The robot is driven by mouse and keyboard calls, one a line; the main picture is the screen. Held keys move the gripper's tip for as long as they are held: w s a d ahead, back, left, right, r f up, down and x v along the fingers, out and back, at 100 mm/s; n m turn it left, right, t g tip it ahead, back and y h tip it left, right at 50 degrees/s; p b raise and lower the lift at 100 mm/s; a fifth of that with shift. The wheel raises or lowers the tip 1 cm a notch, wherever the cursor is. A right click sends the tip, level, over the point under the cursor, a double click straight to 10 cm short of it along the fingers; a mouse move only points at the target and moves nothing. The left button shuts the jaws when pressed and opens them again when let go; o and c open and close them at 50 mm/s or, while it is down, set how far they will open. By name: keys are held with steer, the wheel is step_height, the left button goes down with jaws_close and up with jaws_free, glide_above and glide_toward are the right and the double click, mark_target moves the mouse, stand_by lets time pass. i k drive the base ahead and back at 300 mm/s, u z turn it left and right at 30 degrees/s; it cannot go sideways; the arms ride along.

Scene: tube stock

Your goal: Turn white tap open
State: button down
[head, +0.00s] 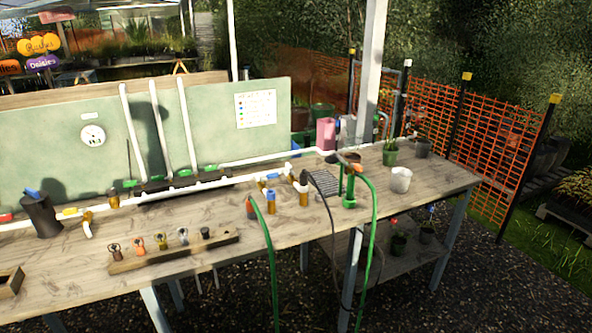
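A row of small tap-like fittings stands on a wooden strip on the bench, in dark brown, orange, yellow, pale grey-white and black. The pale grey-white fitting (182,236) is the closest I see to a white tap, but it is too small to be sure or to tell its handle's position. A white pipe (270,157) along the bench carries coloured handles, among them a yellow one (70,212) and a blue one (272,176). I cannot make out a white handle against the white pipe. My gripper is not in view.
The wooden bench (330,222) has clear patches at its front. Green hoses (270,262) hang over its front edge. A dark cylinder (40,215) stands at the left, a white pot (400,180) at the right. A green board (60,150) rises behind; orange fencing (505,145) stands right.

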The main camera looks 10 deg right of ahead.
mark_target(287, 165)
steer(key=u, duration=0.05)
steer(key=k, duration=1.2)
steer(key=z, duration=0.85)
steer(key=i, duration=1.85)
steer(key=u, duration=0.2)
